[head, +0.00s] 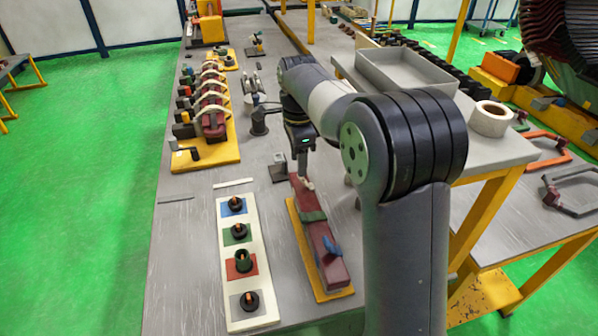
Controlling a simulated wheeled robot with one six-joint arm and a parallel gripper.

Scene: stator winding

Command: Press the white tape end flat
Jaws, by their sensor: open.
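A long maroon bar (322,244) lies on a narrow yellow base (309,256) on the grey bench, with a green band (312,216) around it and a blue piece (331,249) on its nearer half. My gripper (304,178) points down at the far end of the bar, open. A small whitish patch (309,185) shows there, right by the fingertips. I cannot tell for sure whether it is the white tape end, or whether the fingers touch it. My own arm hides part of the bench to the right of the bar.
A white strip board (226,279) with coloured squares and black knobs lies left of the bar. A yellow fixture (213,150) with several curved parts stands farther back left. A grey tray (402,68) and white tape roll (491,118) sit on the right table.

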